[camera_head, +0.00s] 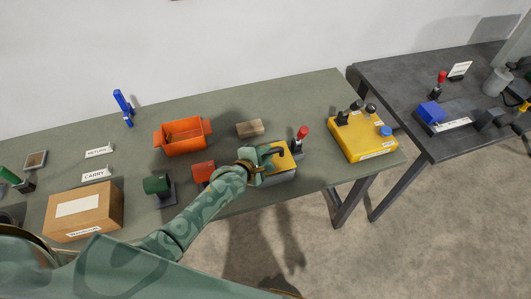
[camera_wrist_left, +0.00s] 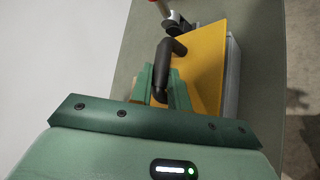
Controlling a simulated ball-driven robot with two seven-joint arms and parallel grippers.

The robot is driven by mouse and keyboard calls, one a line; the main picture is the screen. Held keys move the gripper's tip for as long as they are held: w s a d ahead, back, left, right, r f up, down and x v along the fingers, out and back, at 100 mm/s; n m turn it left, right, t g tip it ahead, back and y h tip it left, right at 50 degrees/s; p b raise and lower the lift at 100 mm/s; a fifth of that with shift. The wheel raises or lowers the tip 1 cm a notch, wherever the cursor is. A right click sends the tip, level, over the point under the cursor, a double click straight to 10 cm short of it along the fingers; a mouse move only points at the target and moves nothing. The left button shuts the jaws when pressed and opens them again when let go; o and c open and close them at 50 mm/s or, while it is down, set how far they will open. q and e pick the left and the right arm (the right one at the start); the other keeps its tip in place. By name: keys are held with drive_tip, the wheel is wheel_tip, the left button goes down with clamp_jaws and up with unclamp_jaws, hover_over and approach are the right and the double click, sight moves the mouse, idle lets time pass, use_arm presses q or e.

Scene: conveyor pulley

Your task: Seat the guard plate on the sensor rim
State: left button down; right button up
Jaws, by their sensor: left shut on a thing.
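The yellow guard plate (camera_head: 283,160) is at the front edge of the green table, over a grey box (camera_head: 280,178) that appears to be the sensor. My left gripper (camera_head: 259,163) is shut on the plate's black handle (camera_wrist_left: 163,72). In the wrist view the plate (camera_wrist_left: 208,62) lies beside the fingers (camera_wrist_left: 162,92), and the grey box side (camera_wrist_left: 232,75) shows past its right edge. The rim is hidden under the plate, so I cannot tell whether plate and rim touch. My right gripper is not in view.
A red-knobbed lever (camera_head: 302,133) stands close behind the plate. A wooden block (camera_head: 249,128), an orange bin (camera_head: 183,137) and a red part (camera_head: 203,172) are nearby. A yellow box (camera_head: 362,138) stands to the right, with bare green tabletop (camera_head: 318,160) between.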

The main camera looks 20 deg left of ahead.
use_arm(q)
drive_tip(key=shift+f+b, duration=0.3)
drive_tip(key=shift+f, duration=0.15)
idle(0.3)
idle(0.7)
drive_tip(key=shift+f, duration=0.45)
idle(0.8)
drive_tip(key=c, duration=1.3)
unclamp_jaws()
drive_tip(key=shift+o, duration=0.2)
drive_tip(key=shift+f, duration=0.1)
drive_tip(key=p+v, duration=0.4)
drive_tip(key=v, duration=1.2)
drive_tip(key=shift+p, duration=0.4)
drive_tip(key=shift+s, duration=0.15)
